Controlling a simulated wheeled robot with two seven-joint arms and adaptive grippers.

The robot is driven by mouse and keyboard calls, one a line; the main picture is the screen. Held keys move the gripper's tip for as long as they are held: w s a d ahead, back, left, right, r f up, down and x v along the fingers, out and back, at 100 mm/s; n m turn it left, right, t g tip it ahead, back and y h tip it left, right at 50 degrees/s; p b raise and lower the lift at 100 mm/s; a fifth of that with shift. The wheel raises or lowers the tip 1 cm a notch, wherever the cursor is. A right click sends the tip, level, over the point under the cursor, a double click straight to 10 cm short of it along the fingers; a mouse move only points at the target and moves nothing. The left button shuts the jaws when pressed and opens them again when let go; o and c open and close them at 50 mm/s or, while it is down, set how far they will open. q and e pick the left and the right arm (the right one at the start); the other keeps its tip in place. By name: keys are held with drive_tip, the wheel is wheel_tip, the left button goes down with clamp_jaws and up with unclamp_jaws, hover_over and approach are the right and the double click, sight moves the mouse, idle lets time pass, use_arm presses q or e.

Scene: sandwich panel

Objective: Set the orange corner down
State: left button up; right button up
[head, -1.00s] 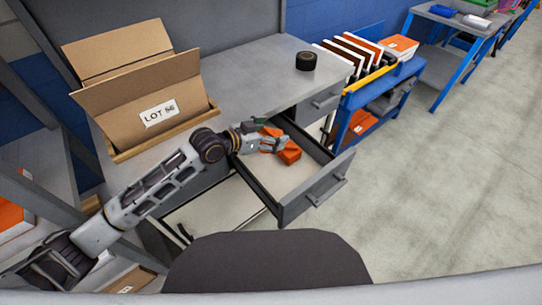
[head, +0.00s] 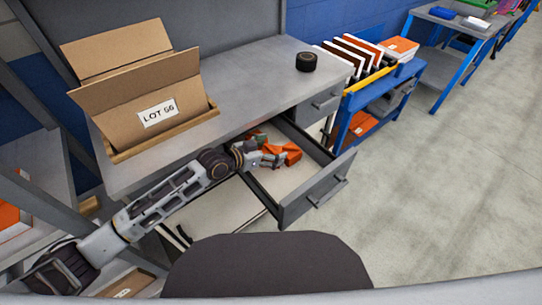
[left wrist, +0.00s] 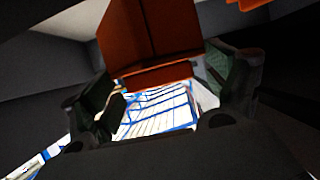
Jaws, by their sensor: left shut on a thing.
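The orange corner (head: 291,152) is at my left gripper's fingertips, inside the open drawer under the bench. My left gripper (head: 275,158) reaches into the drawer from the left and is shut on it. In the left wrist view the orange corner (left wrist: 155,40) fills the top middle, between and beyond the two dark fingers (left wrist: 165,95). I cannot tell whether it touches the drawer floor. My right gripper is not in view.
The grey drawer (head: 312,198) is pulled out, with pale bare floor at its front. An open cardboard box (head: 130,120) marked LOT and a black roll (head: 306,61) stand on the bench. A blue cart (head: 347,112) with upright panels stands to the right.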

use_arm(q)
wheel_tip(320, 180, down, 3)
drive_tip(key=shift+r, duration=0.1)
drive_tip(key=shift+f+b, duration=0.3)
drive_tip(key=shift+f, duration=0.25)
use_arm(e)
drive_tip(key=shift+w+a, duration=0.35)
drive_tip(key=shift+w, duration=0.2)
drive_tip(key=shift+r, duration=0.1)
use_arm(q)
drive_tip(key=shift+f, duration=0.1)
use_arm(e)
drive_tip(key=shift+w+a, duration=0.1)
use_arm(q)
drive_tip(key=shift+f+b, duration=0.25)
drive_tip(key=shift+b, duration=0.1)
drive_tip(key=shift+s+f, duration=0.1)
drive_tip(key=shift+f, duration=0.05)
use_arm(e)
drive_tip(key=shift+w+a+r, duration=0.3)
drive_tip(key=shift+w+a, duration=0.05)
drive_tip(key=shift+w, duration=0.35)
